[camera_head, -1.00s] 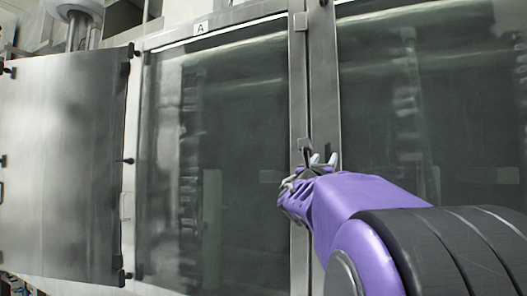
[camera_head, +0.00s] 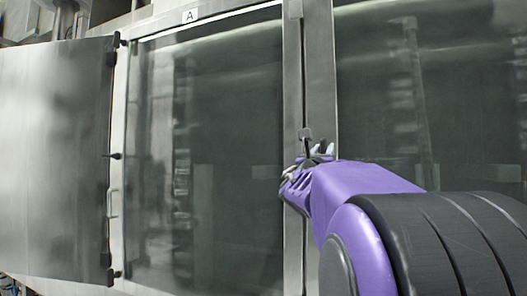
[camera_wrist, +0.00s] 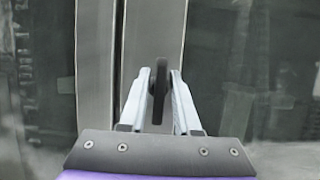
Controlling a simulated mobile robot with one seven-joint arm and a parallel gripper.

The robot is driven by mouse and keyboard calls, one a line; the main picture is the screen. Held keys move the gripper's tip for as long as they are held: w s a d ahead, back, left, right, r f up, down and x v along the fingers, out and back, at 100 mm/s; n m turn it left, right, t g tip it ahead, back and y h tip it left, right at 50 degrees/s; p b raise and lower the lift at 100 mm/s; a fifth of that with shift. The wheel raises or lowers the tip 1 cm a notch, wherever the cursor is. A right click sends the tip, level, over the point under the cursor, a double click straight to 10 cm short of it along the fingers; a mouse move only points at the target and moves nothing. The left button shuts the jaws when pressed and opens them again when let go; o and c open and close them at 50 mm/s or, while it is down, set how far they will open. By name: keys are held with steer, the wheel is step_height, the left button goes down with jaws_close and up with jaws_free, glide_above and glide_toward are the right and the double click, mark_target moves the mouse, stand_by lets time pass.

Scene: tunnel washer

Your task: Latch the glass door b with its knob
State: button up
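The black knob (camera_wrist: 159,90) stands upright on the metal frame strip beside the seam between two glass doors. In the head view the knob (camera_head: 307,144) is partly hidden by my gripper (camera_head: 318,152). In the wrist view my gripper (camera_wrist: 160,74) has its two fingers apart, one on each side of the knob, with narrow gaps visible. The right glass door (camera_head: 430,110), apparently door b, carries no readable label here. It lies flush or nearly flush with its neighbour; whether the knob is in its latched position I cannot tell.
The left glass door (camera_head: 225,150) has a label A (camera_head: 190,16) above it. A metal panel (camera_head: 50,160) stands swung out at the far left, with a handle (camera_head: 112,203) near its edge. My purple arm covers the lower right.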

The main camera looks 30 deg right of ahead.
jaws_close()
steer(key=shift+f+m, duration=0.15)
steer(key=shift+m, duration=0.25)
steer(key=shift+f+m+g+h+b, duration=0.1)
steer(key=shift+m+g+h+b, duration=0.5)
steer(key=shift+m, duration=0.6)
steer(key=m+g+b, duration=0.1)
steer(key=m, duration=0.2)
steer(key=m+g+b, duration=0.1)
steer(key=m+g, duration=0.1)
steer(key=m, duration=0.2)
steer(key=shift+d+h, duration=0.1)
steer(key=shift+h, duration=0.3)
steer(key=m+g, duration=0.1)
steer(key=m, duration=0.2)
steer(key=m+g, duration=0.2)
steer(key=m, duration=0.2)
steer(key=shift+s+f+y, duration=0.1)
steer(key=shift+y, duration=0.2)
steer(key=shift+s+m+g+y+p, duration=0.1)
steer(key=shift+m+g+y+p, duration=0.3)
steer(key=shift+m, duration=0.9)
steer(key=shift+m+g+y+p, duration=0.3)
steer(key=shift+m+g, duration=0.1)
steer(key=shift+m, duration=0.9)
